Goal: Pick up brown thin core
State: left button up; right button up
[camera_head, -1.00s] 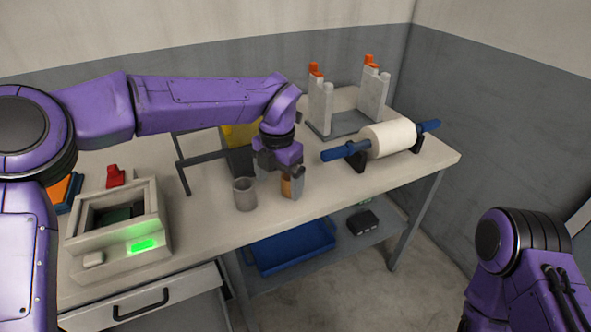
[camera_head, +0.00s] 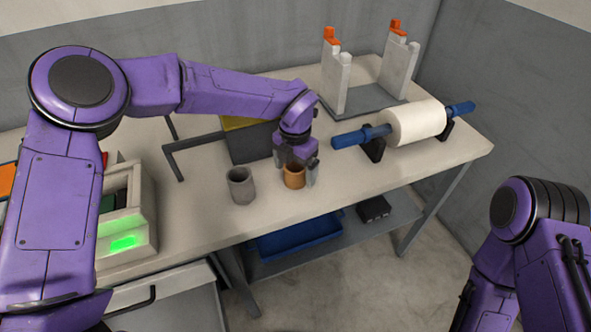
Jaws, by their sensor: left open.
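The brown thin core (camera_head: 294,177) is a short orange-brown tube standing upright on the table near its front edge. My left gripper (camera_head: 297,172) points down over it, open, with one finger on each side of the core. I cannot tell whether the fingers touch it. A grey core (camera_head: 241,187), a wider upright tube, stands just left of the brown one. My right arm is at the lower right, and its gripper is not visible.
A white film roll (camera_head: 415,123) on a blue shaft (camera_head: 350,137) rests on black supports to the right. A grey stand with orange tips (camera_head: 341,85) is behind it. A machine with a green light (camera_head: 123,242) is at left. A blue tray (camera_head: 300,238) lies on the lower shelf.

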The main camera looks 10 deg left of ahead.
pick_arm(q)
jog(key=shift+w+f, duration=0.25)
jog(key=shift+f, duration=0.3)
jog(key=shift+w+f, duration=0.2)
jog(key=shift+f, duration=0.35)
jog(key=shift+s+r, duration=0.3)
jog(key=shift+s, duration=0.1)
jog(key=shift+f, duration=0.1)
jog(key=c, duration=1.1)
